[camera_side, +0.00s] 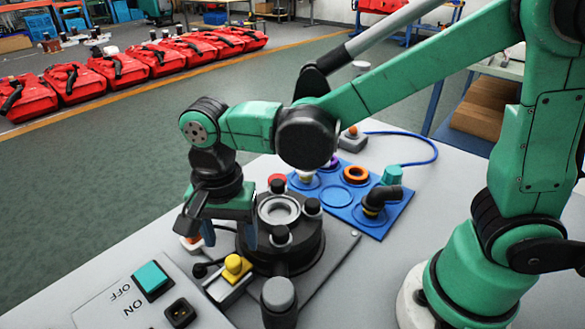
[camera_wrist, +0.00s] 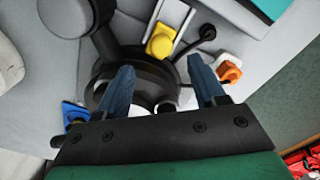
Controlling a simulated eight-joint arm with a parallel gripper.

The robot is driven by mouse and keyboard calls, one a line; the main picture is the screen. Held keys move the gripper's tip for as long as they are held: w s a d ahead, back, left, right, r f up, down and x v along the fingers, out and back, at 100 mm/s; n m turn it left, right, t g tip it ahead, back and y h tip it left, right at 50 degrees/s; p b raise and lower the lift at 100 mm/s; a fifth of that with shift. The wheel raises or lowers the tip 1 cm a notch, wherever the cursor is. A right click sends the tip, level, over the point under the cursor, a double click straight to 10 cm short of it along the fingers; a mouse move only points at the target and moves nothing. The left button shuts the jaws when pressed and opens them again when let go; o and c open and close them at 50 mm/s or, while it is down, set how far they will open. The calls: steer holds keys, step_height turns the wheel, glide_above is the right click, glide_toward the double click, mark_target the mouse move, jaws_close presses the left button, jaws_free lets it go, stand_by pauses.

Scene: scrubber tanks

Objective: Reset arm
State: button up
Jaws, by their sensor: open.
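My gripper (camera_side: 229,238) is open and empty. In the side view it hangs fingers down at the left edge of a round black fixture (camera_side: 301,251) with a grey ring on top and several black knobs. The wrist view shows its two blue fingers (camera_wrist: 162,92) spread apart, with the fixture (camera_wrist: 150,70) below and between them. I cannot tell whether a finger touches the fixture. My green arm reaches across from the right, bent at the elbow.
A yellow clamp (camera_side: 236,266) and a switch box (camera_side: 150,300) with a teal button stand at the front left. A blue tray (camera_side: 338,217) with orange, purple and black parts lies behind the fixture. Red tanks (camera_side: 118,69) line the floor far left.

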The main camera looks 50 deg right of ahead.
steer(key=shift+r, duration=0.3)
steer(key=d+r+n, duration=0.1)
steer(key=d, duration=0.1)
steer(key=d+r+n+t, duration=0.1)
steer(key=d, duration=0.1)
steer(key=d+r+n+t, duration=0.1)
steer(key=d, duration=0.1)
steer(key=shift+n+y, duration=0.4)
steer(key=d+n+t, duration=0.1)
steer(key=d+n, duration=0.1)
steer(key=s+d+r+n+t, duration=0.1)
steer(key=d+n+t, duration=0.1)
steer(key=d, duration=0.1)
steer(key=d+n+t, duration=0.1)
steer(key=d, duration=0.1)
steer(key=shift+s+d+r+n+h, duration=0.2)
steer(key=shift+s+r+n+h, duration=0.1)
steer(key=shift+n, duration=0.1)
steer(key=shift+s+d+n+t, duration=0.1)
steer(key=shift+d+n+t, duration=0.5)
